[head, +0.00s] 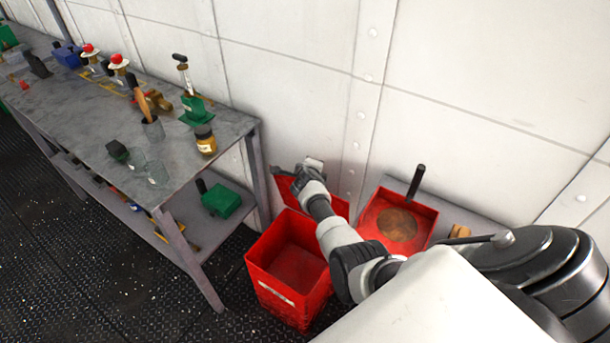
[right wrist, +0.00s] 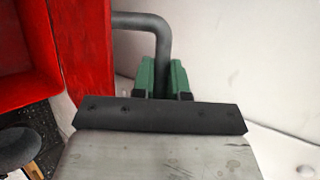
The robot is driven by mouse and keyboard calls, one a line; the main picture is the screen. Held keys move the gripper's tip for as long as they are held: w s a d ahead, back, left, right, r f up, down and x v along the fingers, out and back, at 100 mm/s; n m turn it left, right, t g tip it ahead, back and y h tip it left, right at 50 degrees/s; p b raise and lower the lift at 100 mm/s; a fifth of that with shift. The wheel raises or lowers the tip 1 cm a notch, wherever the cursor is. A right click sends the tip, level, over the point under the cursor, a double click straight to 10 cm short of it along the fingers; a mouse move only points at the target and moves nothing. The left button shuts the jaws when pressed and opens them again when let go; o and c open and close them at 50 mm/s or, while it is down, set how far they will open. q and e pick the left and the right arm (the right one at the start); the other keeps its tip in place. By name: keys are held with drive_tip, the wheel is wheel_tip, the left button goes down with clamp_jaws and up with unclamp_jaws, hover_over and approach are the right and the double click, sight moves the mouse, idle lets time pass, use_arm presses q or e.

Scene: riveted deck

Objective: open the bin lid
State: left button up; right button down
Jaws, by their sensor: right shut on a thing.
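The red bin (head: 288,268) stands on the floor beside the bench, its top open and its inside looking empty. Its red lid (head: 337,206) is raised at the bin's back, near the wall, partly hidden by my right arm. In the right wrist view the lid (right wrist: 86,50) shows edge-on, with a dark bent handle (right wrist: 150,22) coming off it. My right gripper (head: 300,172) is at the raised lid; its green fingers (right wrist: 163,78) are shut on the handle. My left gripper is out of view.
A metal bench (head: 90,120) with jars, tools and red-topped items stands left of the bin. A red tray (head: 425,220) with a brown round patch and a dark upright handle sits right of my arm. The dark deck (head: 90,260) is clear at the front left.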

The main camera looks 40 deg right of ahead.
drive_tip(key=shift+w+d+r, duration=0.1)
drive_tip(key=shift+w+d, duration=0.25)
drive_tip(key=shift+d, duration=0.45)
drive_tip(key=shift+w+d+r, duration=0.1)
drive_tip(key=shift+w+d, duration=0.2)
drive_tip(key=shift+d, duration=0.45)
drive_tip(key=c, duration=1.1)
unclamp_jaws()
drive_tip(key=shift+f, duration=0.1)
drive_tip(key=shift+c, duration=0.2)
drive_tip(key=p+v, duration=0.7)
drive_tip(key=v, duration=0.3)
drive_tip(key=shift+s+a+r, duration=0.25)
